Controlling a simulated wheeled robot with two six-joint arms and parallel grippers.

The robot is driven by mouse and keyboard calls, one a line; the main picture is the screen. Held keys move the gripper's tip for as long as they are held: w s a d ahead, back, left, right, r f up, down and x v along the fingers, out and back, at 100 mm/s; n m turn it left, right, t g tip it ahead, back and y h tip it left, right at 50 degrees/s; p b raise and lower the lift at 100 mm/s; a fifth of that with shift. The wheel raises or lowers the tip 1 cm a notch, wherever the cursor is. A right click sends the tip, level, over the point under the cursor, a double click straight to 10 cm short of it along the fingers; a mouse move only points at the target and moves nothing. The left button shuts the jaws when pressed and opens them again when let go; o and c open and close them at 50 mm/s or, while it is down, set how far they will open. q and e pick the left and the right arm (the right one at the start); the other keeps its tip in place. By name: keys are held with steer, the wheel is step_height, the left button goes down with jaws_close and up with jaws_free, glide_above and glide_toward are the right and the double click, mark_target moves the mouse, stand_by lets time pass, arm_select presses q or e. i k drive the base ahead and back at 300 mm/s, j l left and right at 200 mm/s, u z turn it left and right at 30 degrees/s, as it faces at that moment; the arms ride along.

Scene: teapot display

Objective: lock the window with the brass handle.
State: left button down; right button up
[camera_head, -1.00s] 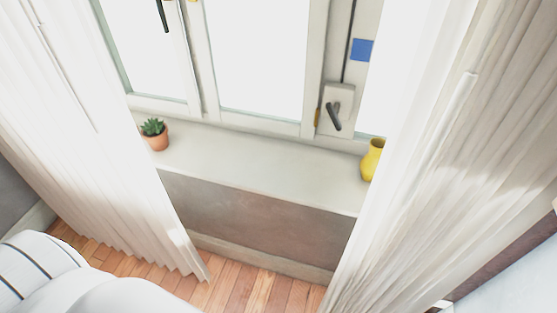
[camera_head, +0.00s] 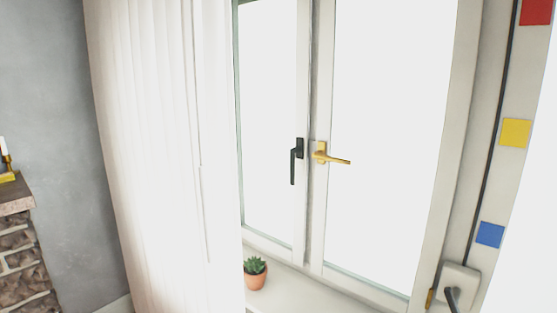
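The brass handle (camera_head: 331,155) is on the right window sash (camera_head: 387,150), near the middle of the window. Its lever lies nearly level and points right. A black handle (camera_head: 296,161) is on the left sash just beside it, with its lever hanging straight down. Both sashes look closed or nearly so; I cannot tell if they are fully flush. Neither of my grippers shows in the view.
A potted succulent (camera_head: 256,272) stands on the windowsill (camera_head: 303,293) below. A white curtain (camera_head: 160,160) hangs on the left. Red, yellow and blue squares (camera_head: 515,132) and a grey crank handle (camera_head: 452,298) are on the right frame. A stone fireplace (camera_head: 22,255) stands far left.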

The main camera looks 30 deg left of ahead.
mark_target(319, 155)
steer(key=u, duration=0.7)
